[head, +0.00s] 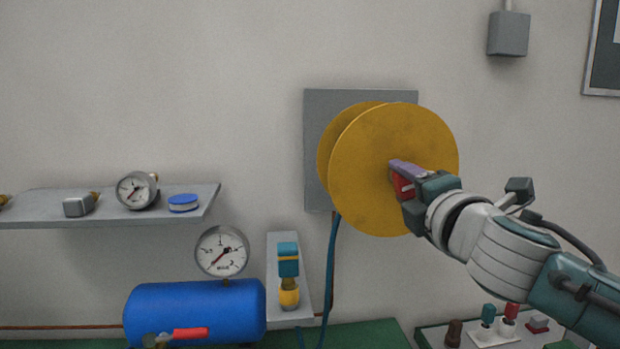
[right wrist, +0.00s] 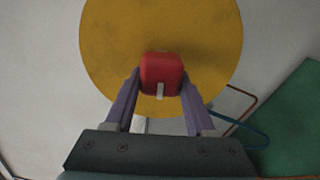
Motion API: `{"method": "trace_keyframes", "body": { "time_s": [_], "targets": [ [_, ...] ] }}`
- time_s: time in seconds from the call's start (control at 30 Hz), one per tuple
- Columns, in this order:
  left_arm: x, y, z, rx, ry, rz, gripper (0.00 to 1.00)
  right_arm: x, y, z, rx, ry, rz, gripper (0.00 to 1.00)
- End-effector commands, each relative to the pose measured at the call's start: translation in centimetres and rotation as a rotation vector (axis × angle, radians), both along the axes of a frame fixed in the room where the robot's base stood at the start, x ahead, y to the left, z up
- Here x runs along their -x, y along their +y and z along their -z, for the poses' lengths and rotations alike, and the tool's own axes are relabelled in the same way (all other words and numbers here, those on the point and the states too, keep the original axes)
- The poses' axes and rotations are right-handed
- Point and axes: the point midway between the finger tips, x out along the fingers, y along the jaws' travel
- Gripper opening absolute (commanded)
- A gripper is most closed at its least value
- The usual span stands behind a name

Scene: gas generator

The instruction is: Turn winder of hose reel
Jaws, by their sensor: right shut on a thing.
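The hose reel (head: 390,140) is a pair of yellow discs on a grey wall plate (head: 320,110). Its front disc also fills the upper middle of the right wrist view (right wrist: 110,40). The winder is a red handle (head: 403,188) on the disc's front face, right of its centre; it shows as a red block in the right wrist view (right wrist: 160,72). My right gripper (head: 408,180) reaches in from the right and is shut on the red winder, with a purple finger on each side of it (right wrist: 160,85). My left gripper is not in view.
A blue hose (head: 331,260) hangs below the reel. A shelf (head: 100,219) with a gauge stands at left, above a blue tank (head: 190,310) with another gauge. A green surface (head: 370,335) and a panel with levers (head: 455,335) lie below. The wall around the reel is clear.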

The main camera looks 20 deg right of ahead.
Motion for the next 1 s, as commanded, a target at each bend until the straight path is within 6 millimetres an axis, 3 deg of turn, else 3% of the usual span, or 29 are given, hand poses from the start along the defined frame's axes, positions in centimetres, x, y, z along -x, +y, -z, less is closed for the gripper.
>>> {"method": "trace_keyframes", "body": {
  "time_s": [1.0],
  "targets": [
    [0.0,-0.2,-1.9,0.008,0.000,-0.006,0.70,0.1,-0.6,0.6,0.867,0.207,0.000,0.00]
  ]
}}
